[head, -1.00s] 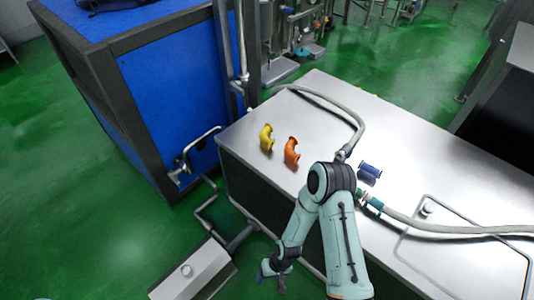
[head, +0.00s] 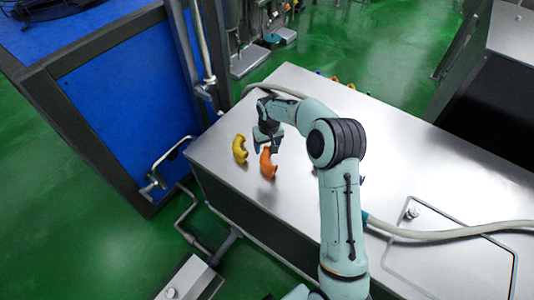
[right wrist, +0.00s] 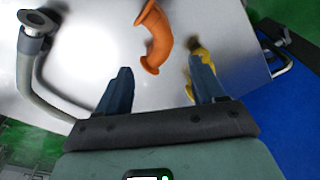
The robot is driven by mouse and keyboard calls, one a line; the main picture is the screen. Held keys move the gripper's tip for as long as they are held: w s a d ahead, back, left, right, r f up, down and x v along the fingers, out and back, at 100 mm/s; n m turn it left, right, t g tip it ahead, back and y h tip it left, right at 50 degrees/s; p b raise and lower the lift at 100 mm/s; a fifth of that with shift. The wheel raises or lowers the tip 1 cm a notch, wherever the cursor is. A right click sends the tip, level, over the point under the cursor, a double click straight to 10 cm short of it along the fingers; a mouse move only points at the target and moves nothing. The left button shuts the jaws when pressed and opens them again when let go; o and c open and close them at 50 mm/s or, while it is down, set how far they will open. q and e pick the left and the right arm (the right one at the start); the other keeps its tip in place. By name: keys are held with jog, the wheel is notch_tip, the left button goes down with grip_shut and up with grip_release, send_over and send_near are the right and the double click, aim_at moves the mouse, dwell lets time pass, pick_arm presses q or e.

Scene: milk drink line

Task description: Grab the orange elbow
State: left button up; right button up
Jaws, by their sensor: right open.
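The orange elbow (head: 267,162) lies on the metal table near its left edge, beside the yellow elbow (head: 240,149). My right gripper (head: 270,146) is just above the orange elbow, on its upper right side. In the right wrist view the open fingers (right wrist: 160,88) point toward the table, and the orange elbow (right wrist: 157,38) lies beyond them, its near end close to the gap between them. The right finger partly hides the yellow elbow (right wrist: 206,57). Nothing is between the fingers. My left gripper is not in view.
The metal table (head: 300,215) is mostly bare at its front left. A pale hose (head: 455,231) runs across its right side, and another hose end (right wrist: 35,28) shows in the right wrist view. A blue cabinet (head: 125,105) stands to the left.

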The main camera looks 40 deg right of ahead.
aim_at(265, 160)
jog(key=f, duration=0.7)
jog(key=shift+w+f, duration=0.25)
jog(key=shift+w, duration=0.1)
jog(key=f, duration=0.2)
jog(key=w+f+p, duration=0.1)
jog(key=f, duration=0.2)
jog(key=shift+w+d+f, duration=0.1)
jog(key=shift+w+f, duration=0.05)
jog(key=shift+f, duration=0.15)
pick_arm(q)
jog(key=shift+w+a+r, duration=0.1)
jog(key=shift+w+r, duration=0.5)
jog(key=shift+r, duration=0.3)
pick_arm(e)
jog(key=shift+r, duration=0.1)
grip_shut()
